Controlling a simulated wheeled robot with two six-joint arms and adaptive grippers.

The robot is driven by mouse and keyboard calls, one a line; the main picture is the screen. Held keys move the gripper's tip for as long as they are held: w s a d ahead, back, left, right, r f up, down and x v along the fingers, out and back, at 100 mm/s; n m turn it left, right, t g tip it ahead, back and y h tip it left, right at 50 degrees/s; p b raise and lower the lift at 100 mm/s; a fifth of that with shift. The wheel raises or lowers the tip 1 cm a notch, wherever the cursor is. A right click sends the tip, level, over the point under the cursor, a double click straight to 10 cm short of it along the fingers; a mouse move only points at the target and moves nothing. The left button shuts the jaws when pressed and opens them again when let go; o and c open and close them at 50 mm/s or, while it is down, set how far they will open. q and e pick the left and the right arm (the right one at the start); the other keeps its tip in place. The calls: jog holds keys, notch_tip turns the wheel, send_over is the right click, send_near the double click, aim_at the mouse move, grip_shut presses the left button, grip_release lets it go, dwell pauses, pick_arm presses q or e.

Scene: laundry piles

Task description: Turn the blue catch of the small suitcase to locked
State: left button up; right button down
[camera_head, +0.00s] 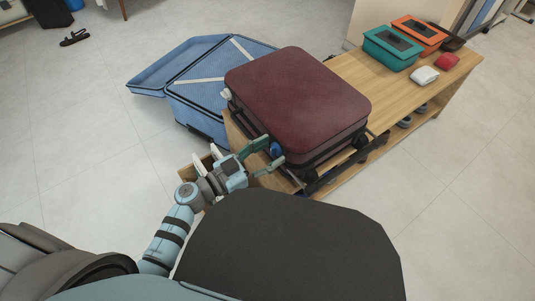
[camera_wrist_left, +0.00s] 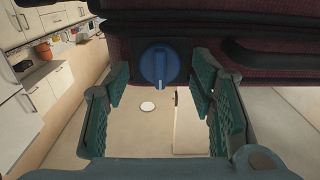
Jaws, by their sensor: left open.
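The small suitcase (camera_head: 298,92) is dark red and lies flat on a wooden bench. Its blue catch (camera_head: 276,149) is on the side facing me. In the left wrist view the catch (camera_wrist_left: 153,67) is a round knob with a raised grip standing about upright in the picture. My left gripper (camera_head: 274,152) is at that side, with its green fingers apart on either side of the catch. In the left wrist view a gap shows between each finger and the knob. My right gripper is in neither view.
A large blue suitcase (camera_head: 183,82) lies open on the floor behind the bench (camera_head: 345,66). A teal box (camera_head: 391,49), an orange box (camera_head: 420,29), a white cloth (camera_head: 424,75) and a red cloth (camera_head: 447,61) are on the bench's right end. Floor at left is mostly clear.

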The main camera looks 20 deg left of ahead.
pick_arm(q)
jog(key=c, duration=1.1)
